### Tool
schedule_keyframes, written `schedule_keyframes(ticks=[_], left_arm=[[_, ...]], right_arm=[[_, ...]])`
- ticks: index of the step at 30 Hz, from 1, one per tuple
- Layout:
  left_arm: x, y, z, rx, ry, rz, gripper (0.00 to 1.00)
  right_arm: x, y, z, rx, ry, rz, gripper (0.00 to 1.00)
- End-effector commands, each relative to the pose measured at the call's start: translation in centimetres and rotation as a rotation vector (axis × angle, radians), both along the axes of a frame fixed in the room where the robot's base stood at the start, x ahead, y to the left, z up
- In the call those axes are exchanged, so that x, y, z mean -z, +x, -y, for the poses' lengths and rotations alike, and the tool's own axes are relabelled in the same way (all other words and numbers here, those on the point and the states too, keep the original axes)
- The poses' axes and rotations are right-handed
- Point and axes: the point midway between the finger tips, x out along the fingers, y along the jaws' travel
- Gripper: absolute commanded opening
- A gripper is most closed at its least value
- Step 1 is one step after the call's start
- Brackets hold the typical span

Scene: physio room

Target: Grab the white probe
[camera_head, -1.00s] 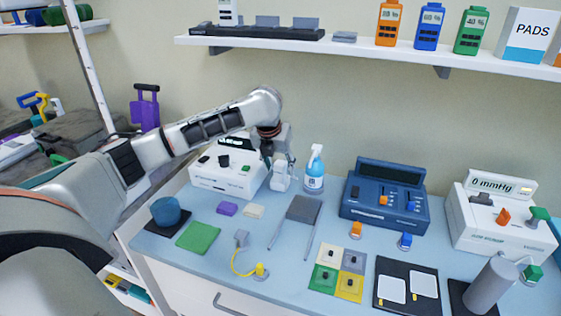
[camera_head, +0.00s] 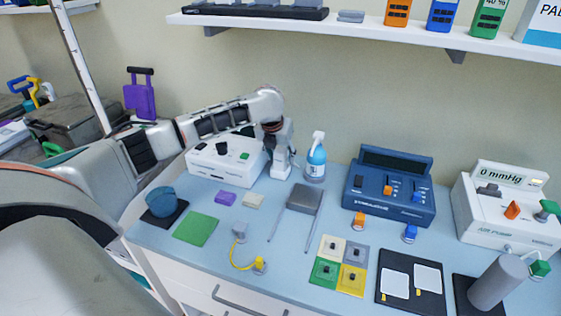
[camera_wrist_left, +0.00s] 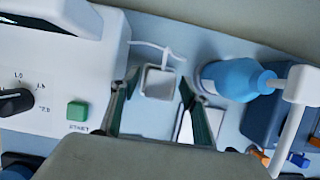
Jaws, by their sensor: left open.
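The white probe (camera_wrist_left: 158,82) is a small white block with a thin white cable in the left wrist view. Its cable runs up towards the white device on the left. My left gripper (camera_wrist_left: 157,88) is open, with one dark finger on each side of the probe; I cannot tell whether they touch it. In the head view my left gripper (camera_head: 281,162) points down between the white device (camera_head: 207,172) and the spray bottle, and the probe cannot be made out clearly from it there. My right gripper is not in view.
The blue spray bottle (camera_head: 316,160) stands close to the right of the gripper. A blue console (camera_head: 390,190) is farther right. A wall shelf (camera_head: 370,35) runs above.

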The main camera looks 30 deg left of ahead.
Motion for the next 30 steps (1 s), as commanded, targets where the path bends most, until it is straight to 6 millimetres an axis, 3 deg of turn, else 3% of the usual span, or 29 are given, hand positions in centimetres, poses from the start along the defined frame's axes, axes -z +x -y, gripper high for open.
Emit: schedule_keyframes(ticks=[8,14,23,30], left_arm=[[0.4,0.2,-0.1,0.001,0.002,0.001,0.46],[0.4,0.2,-0.1,0.001,0.002,0.001,0.0],[0.2,0.2,-0.1,0.0,0.0,0.002,0.0],[-2.9,0.3,-0.1,0.001,0.002,0.006,0.0]], right_arm=[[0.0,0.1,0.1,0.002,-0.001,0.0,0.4],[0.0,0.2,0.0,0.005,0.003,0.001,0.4],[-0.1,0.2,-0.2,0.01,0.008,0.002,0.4],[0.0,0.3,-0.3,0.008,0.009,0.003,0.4]])
